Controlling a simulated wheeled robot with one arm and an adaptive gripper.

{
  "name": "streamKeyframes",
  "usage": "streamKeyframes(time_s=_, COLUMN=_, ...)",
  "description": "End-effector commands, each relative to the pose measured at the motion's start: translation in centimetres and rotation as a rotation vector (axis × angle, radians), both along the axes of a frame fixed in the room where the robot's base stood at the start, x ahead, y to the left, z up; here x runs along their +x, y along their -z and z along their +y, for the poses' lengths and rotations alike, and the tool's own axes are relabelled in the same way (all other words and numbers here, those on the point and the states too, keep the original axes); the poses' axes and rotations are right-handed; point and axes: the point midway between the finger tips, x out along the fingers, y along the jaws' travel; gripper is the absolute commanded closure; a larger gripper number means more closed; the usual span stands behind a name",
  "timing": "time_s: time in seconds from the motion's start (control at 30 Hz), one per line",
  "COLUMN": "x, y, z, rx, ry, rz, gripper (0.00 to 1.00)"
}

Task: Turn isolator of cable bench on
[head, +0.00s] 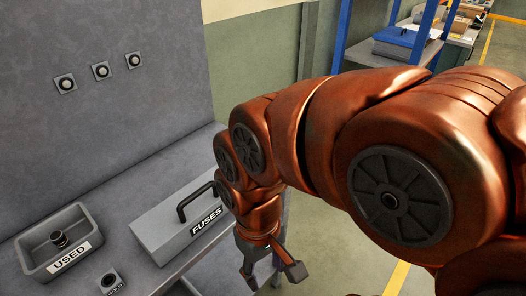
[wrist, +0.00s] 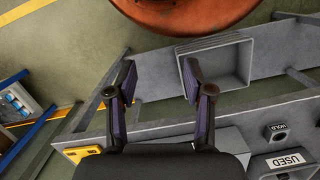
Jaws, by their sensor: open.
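My gripper (head: 270,274) hangs at the front edge of the grey bench (head: 95,205), to the right of the FUSES box. In the wrist view my gripper (wrist: 158,78) is open, with nothing between its fingers.
A USED tray (head: 85,257) holding a dark round part, a HOLD block (head: 110,282) and a grey FUSES box (head: 150,222) with a black handle stand on the bench. A grey bin (wrist: 240,80) and yellow item (wrist: 83,153) show in the wrist view. Blue shelving (head: 343,35) stands behind.

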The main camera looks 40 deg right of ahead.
Motion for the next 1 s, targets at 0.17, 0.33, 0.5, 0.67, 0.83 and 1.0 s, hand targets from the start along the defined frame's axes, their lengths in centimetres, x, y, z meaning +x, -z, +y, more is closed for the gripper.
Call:
streamKeyframes(time_s=0.17, x=3.3, y=-1.2, z=-0.3, rx=0.014, ry=-0.087, rz=-0.019, gripper=0.26)
streamKeyframes(time_s=0.33, x=8.8, y=-2.7, z=-1.5, rx=0.036, ry=-0.220, rz=-0.044, gripper=0.24)
streamKeyframes(time_s=0.5, x=14.6, y=-3.9, z=-3.6, rx=0.056, ry=-0.334, rz=-0.082, gripper=0.24)
streamKeyframes(time_s=0.67, x=19.7, y=-4.4, z=-6.7, rx=0.067, ry=-0.420, rz=-0.112, gripper=0.24)
streamKeyframes(time_s=0.83, x=24.5, y=-4.3, z=-11.0, rx=0.068, ry=-0.484, rz=-0.136, gripper=0.24)
streamKeyframes(time_s=1.0, x=28.0, y=-3.6, z=-15.7, rx=0.061, ry=-0.526, rz=-0.149, gripper=0.24)
